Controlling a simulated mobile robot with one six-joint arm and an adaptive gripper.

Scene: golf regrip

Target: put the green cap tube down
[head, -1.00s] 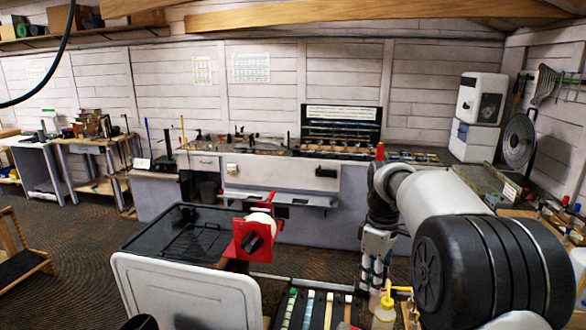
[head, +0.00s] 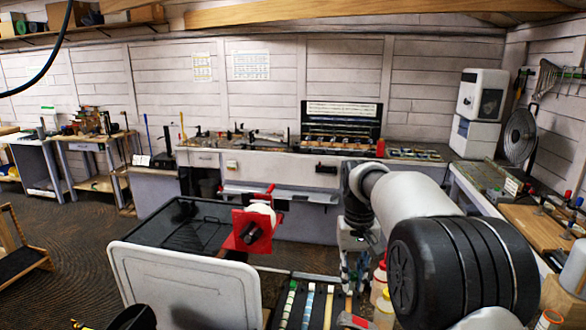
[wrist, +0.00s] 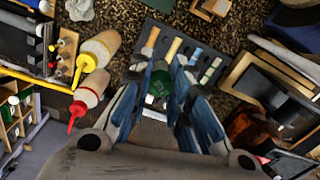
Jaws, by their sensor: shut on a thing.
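The green cap tube (wrist: 161,84) shows in the wrist view between the fingers of my gripper (wrist: 160,92). Its green end faces the camera; the rest of it is hidden. The fingers are shut on it. Beyond it is a dark slotted tray (wrist: 172,42) with several pale strips. In the head view my gripper (head: 349,272) points down just right of the same tray (head: 298,318). The tube cannot be made out there. I cannot tell whether it touches anything below.
A red-tipped bottle (wrist: 90,94) and a yellow-tipped bottle (wrist: 97,49) are left of my gripper in the wrist view. A dark framed box (wrist: 280,90) is at right. In the head view a red clamp (head: 253,228) and a white panel (head: 185,285) stand left.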

